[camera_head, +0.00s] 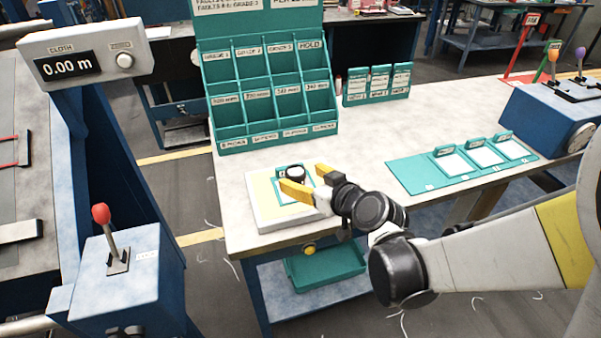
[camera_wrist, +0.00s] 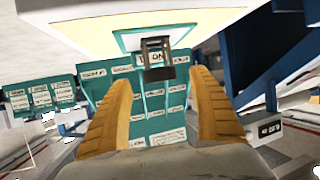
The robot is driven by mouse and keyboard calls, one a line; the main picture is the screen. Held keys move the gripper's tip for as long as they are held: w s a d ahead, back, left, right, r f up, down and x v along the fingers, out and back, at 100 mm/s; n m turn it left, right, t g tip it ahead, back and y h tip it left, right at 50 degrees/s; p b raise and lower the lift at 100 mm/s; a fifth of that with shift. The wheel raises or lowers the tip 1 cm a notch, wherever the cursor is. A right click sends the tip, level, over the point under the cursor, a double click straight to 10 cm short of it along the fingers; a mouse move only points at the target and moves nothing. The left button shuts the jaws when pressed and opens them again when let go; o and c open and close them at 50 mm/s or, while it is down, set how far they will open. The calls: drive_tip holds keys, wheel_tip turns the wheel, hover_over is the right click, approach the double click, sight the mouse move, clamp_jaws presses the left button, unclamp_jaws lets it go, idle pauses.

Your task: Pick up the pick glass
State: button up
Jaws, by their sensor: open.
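The pick glass (camera_head: 295,173) is a small dark piece with a pale round top in the head view. It stands on a teal-edged square on the pale board (camera_head: 262,214) near the table's front left. In the wrist view it shows as a small dark frame (camera_wrist: 158,52), just beyond the fingertips and roughly midway between them. My gripper (camera_head: 300,177) has yellow fingers spread apart, close to the pick glass. The gap between the fingers (camera_wrist: 160,75) looks empty. The near finger hides part of the square, and I cannot tell whether either finger touches the glass.
A teal rack of compartments (camera_head: 268,97) stands close behind the board. Small teal holders (camera_head: 376,84) stand behind to the right. A blue lever box (camera_head: 118,270) stands at left. The middle of the table is clear.

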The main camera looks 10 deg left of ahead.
drive_tip(key=b+x, duration=0.1)
drive_tip(key=x, duration=0.3)
drive_tip(key=shift+d, duration=0.1)
drive_tip(key=shift+s, duration=0.1)
drive_tip(key=c, duration=1.3)
drive_tip(key=shift+r, duration=0.1)
